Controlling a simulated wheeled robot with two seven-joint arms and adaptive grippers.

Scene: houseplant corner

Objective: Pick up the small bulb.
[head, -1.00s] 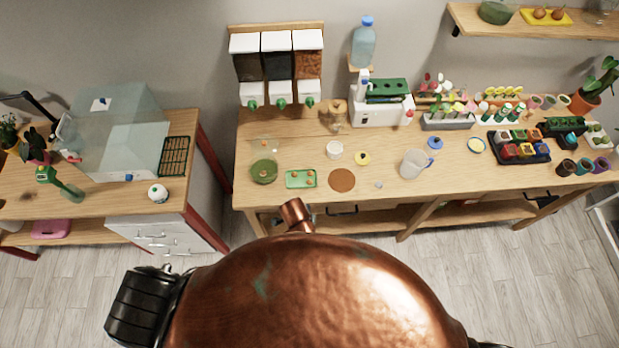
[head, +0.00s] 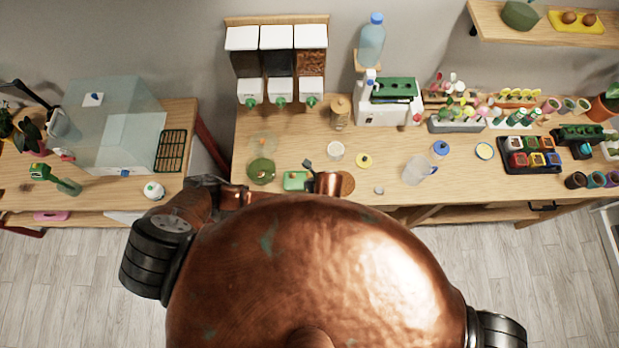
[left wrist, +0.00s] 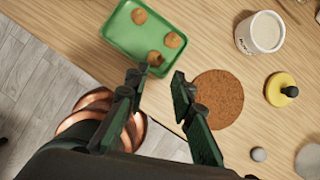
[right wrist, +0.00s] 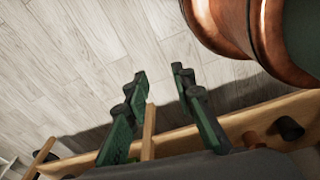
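The green tray (left wrist: 122,38) lies on the wooden table and holds three small round brown bulbs. In the left wrist view one bulb (left wrist: 139,16) is near the far corner, one bulb (left wrist: 174,40) on the right side, and one bulb (left wrist: 155,58) nearest my fingers; which is smallest is hard to tell. My left gripper (left wrist: 157,80) is open and empty, just short of the tray. In the head view the tray (head: 291,186) is partly hidden by my arm. My right gripper (right wrist: 160,74) is open and empty, with floor and a table edge behind it.
A brown round mat (left wrist: 217,98), a white cup (left wrist: 260,33), a yellow disc with a dark knob (left wrist: 281,90) and a small grey ball (left wrist: 258,154) sit right of the tray. Two larger bulbs lie on a yellow tray (head: 592,27) on the wall shelf.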

